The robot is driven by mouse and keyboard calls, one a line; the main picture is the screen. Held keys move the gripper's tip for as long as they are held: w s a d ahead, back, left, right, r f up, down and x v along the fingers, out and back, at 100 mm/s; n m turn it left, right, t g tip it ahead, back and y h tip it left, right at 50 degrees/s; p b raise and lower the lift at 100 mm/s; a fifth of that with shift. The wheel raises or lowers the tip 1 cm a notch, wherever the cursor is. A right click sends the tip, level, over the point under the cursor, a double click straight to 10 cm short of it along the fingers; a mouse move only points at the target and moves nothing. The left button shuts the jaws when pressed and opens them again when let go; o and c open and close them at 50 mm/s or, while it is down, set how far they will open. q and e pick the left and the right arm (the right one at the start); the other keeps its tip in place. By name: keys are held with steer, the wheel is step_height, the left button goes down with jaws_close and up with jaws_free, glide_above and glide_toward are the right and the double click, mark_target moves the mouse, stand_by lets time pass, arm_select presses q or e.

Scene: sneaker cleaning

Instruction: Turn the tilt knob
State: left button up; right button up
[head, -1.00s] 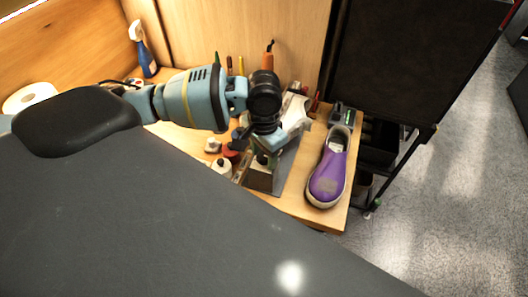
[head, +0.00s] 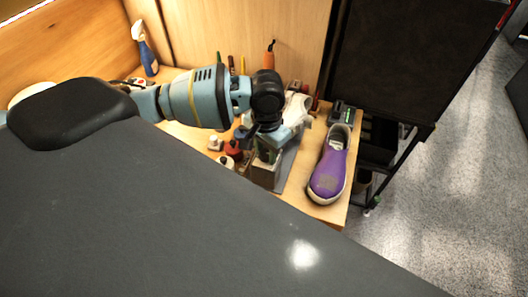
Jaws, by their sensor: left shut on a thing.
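A small grey metal stand (head: 264,176) is on the wooden workbench. A white shoe-like piece (head: 297,108) is behind it, partly covered by my arm. My left gripper (head: 268,150) reaches down from the left at the top of the stand. It is shut on a small dark thing there, which appears to be the tilt knob; the fingers and wrist hide most of it, so its angle cannot be told. My right gripper is not in view.
A purple sneaker (head: 329,174) lies at the bench's right end. Red-topped bottles (head: 232,150) stand left of the stand. A blue spray bottle (head: 145,50) is at the back left. A dark rack (head: 405,60) stands right of the bench.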

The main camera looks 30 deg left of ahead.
arm_select(q)
steer(key=shift+n+p, duration=0.3)
steer(key=shift+n, duration=1.1)
steer(key=n, duration=0.3)
steer(key=shift+n, duration=0.8)
steer(key=n, duration=0.3)
steer(key=shift+n, duration=0.3)
